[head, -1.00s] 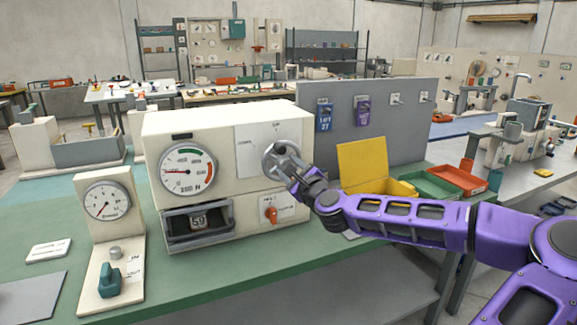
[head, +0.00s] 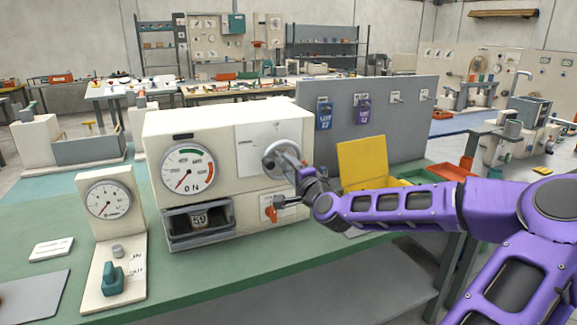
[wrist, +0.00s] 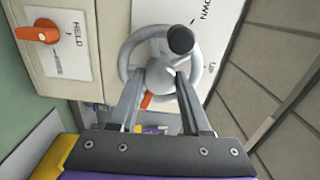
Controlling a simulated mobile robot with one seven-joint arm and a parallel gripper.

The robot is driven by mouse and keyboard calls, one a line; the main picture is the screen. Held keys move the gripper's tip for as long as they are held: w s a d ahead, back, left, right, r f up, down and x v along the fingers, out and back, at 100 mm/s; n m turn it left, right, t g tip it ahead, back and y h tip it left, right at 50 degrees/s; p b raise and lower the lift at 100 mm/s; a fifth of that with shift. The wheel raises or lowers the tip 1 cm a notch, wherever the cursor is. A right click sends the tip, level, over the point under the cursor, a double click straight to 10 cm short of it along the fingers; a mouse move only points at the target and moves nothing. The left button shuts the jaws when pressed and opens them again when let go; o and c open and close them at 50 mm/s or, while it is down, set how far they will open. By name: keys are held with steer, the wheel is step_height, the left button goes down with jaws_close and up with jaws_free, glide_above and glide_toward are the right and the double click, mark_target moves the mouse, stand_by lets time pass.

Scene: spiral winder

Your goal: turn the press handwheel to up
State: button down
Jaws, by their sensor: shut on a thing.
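The press handwheel (head: 275,161) is a grey spoked wheel on the right part of the cream press front (head: 222,140). In the wrist view the handwheel (wrist: 127,55) carries a dark knob at its upper right, near the DOWN lettering; the UP lettering is to the right of the wheel. My gripper (wrist: 166,75) is shut on the handwheel, its fingertips at the lower part of the wheel near the hub. In the head view my gripper (head: 305,176) reaches the wheel from the right and hides part of it. The press gauge (head: 188,170) needle points down-left.
An orange lever (head: 270,210) sits below the wheel, beside a HELD label in the wrist view. A smaller gauge stand (head: 110,225) is at left. A yellow box (head: 362,165) and green tray (head: 428,174) stand right, near my arm. A grey panel (head: 410,110) rises behind.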

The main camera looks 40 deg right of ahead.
steer(key=n, duration=0.5)
steer(key=shift+n+p, duration=0.3)
steer(key=shift+p, duration=0.1)
steer(key=n, duration=0.5)
steer(key=shift+f, duration=0.1)
steer(key=n+b, duration=0.3)
steer(key=n, duration=0.2)
steer(key=shift+n, duration=0.4)
steer(key=n+b, duration=0.2)
steer(key=n, duration=0.1)
steer(key=shift+f, duration=0.1)
steer(key=shift+n+b, duration=0.7)
steer(key=shift+b, duration=0.05)
steer(key=shift+c, duration=1.8)
jaws_free()
